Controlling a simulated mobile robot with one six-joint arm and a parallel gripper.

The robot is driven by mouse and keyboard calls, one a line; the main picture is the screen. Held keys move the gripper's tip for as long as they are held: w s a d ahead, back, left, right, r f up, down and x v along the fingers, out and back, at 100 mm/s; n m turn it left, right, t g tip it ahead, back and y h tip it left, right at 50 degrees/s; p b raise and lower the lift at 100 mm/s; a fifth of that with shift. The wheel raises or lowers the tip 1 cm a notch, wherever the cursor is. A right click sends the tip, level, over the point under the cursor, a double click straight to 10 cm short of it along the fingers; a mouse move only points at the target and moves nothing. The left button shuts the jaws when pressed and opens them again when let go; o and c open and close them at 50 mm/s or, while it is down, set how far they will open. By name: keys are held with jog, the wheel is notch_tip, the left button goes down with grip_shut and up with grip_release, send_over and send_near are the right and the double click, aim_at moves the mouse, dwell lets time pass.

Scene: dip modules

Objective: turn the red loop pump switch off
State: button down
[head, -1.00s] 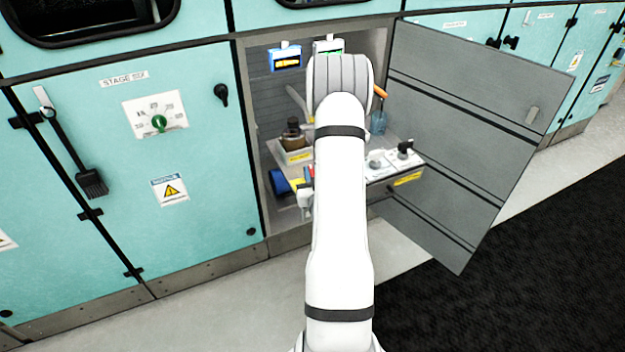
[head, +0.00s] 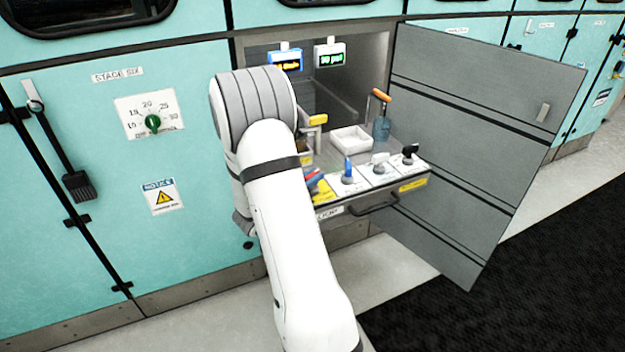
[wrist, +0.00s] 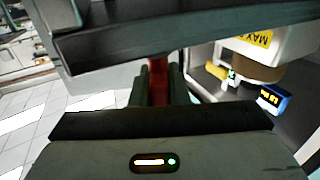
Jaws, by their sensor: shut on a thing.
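The red switch handle (wrist: 158,82) shows in the wrist view between the two fingers of my gripper (wrist: 157,92), which is shut on it. In the head view a red switch (head: 311,173) sits at the left end of the row on the pulled-out drawer (head: 330,198), partly hidden by my arm. Its exact angle and its label are not readable. My gripper is hidden behind the arm in the head view.
Beside the red switch stand a blue switch (head: 347,172), a white one (head: 379,161) and a black one (head: 409,153). Behind them are a white tray (head: 351,139) and an orange-handled tool (head: 381,96). The open grey door (head: 470,130) bounds the right.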

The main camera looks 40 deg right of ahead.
jog(key=shift+m+g+p, duration=0.4)
jog(key=shift+m+g, duration=0.7)
jog(key=shift+g, duration=0.6)
jog(key=shift+m+g+p, duration=0.35)
jog(key=shift+m+g, duration=0.75)
jog(key=shift+g, duration=0.6)
jog(key=c, duration=1.4)
grip_release()
jog(key=v, duration=0.7)
jog(key=shift+w+a+p, duration=0.2)
jog(key=shift+a+p, duration=0.15)
jog(key=shift+p, duration=0.1)
jog(key=shift+r, duration=0.1)
